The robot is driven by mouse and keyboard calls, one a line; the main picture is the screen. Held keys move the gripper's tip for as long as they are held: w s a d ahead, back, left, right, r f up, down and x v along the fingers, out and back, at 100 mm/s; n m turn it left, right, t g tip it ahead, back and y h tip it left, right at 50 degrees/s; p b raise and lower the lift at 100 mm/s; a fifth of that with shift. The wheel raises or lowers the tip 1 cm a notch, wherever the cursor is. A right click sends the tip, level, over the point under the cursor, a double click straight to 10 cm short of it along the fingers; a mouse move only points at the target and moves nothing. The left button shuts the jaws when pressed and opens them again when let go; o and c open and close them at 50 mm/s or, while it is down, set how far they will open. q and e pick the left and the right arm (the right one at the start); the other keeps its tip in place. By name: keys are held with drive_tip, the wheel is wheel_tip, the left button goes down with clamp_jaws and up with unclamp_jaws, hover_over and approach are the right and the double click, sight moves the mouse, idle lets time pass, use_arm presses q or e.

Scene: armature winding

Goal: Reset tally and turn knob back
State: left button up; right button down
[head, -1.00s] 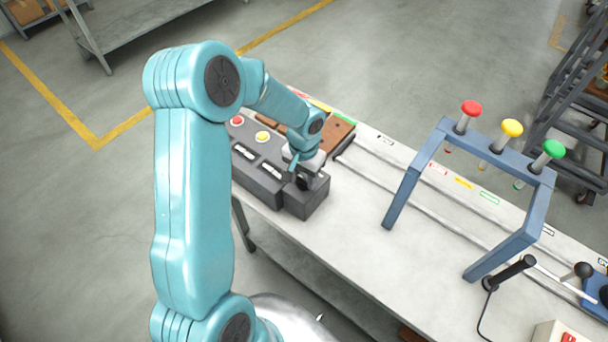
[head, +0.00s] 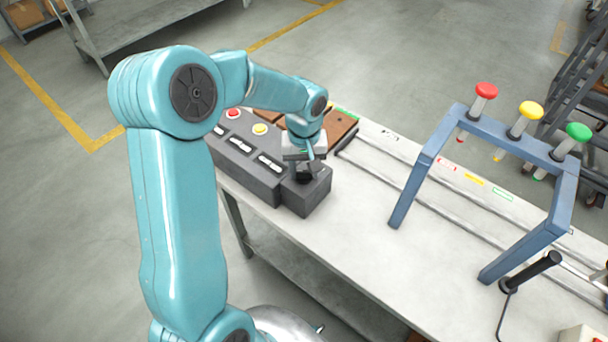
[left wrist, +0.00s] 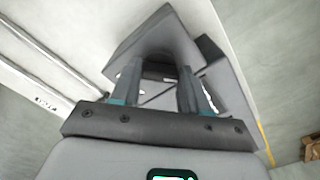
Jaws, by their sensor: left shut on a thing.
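The dark grey control box (head: 235,165) stands at the left end of the bench, with a red button (head: 232,113), a yellow button (head: 260,128) and a row of small windows (head: 270,164) on top. My left gripper (head: 303,174) is at the box's right end, pointing down. It is shut on a dark knob there, which is mostly hidden by the jaws. In the left wrist view the two fingers (left wrist: 158,88) reach down at the box (left wrist: 155,38), with a gap between them. My right gripper is not in view.
A blue frame (head: 425,170) with red, yellow and green knobs stands on the bench (head: 380,270) to the right. A black handle (head: 530,271) with a cable lies near the front right. A brown wooden board (head: 335,128) lies behind the box. Bench between box and frame is clear.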

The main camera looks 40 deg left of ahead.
sight(304, 171)
use_arm(q)
drive_tip(key=n+b, duration=0.3)
drive_tip(key=n, duration=0.1)
drive_tip(key=shift+w+f+n, duration=0.1)
drive_tip(key=shift+n, duration=0.3)
drive_tip(key=shift+n+b, duration=1.05)
drive_tip(key=shift+n, duration=1.45)
drive_tip(key=shift+a, duration=0.1)
drive_tip(key=o, duration=1.1)
drive_tip(key=shift+c, duration=0.2)
drive_tip(key=shift+r, duration=0.45)
wheel_tip(304, 171, up, 16)
drive_tip(key=p, duration=0.1)
drive_tip(key=shift+f+p, duration=0.15)
drive_tip(key=shift+p, duration=0.15)
